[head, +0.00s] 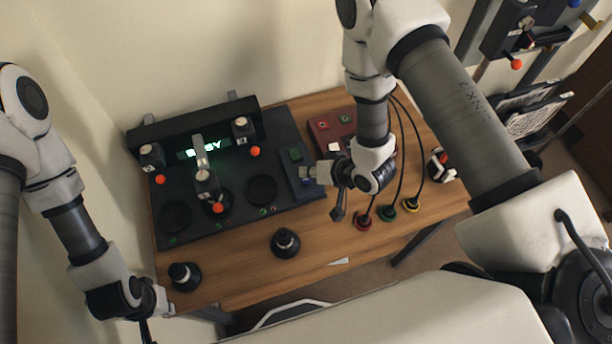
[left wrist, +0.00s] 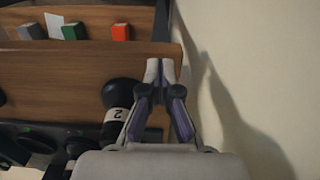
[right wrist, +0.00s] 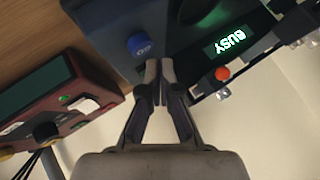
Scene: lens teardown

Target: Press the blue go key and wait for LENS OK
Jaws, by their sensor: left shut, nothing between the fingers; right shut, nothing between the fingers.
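The blue go key (right wrist: 140,44) shows in the right wrist view on a dark panel. My right gripper (right wrist: 160,66) is shut and empty with its tips right beside the key; I cannot tell whether they touch it. In the head view my right gripper (head: 308,173) is over the small panel at the right of the black station (head: 235,205), and the key is not clearly visible. The display (right wrist: 229,40) reads BUSY in green; it also glows in the head view (head: 203,149). My left gripper (left wrist: 160,68) is shut and empty near the table's left front corner.
A black cylinder labelled 2 (left wrist: 115,112) stands beside my left gripper. Another black cylinder (head: 285,242) stands in front of the station. A dark red box (right wrist: 68,98) is left of my right gripper in its wrist view. Cables with coloured ends (head: 387,212) lie at the right.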

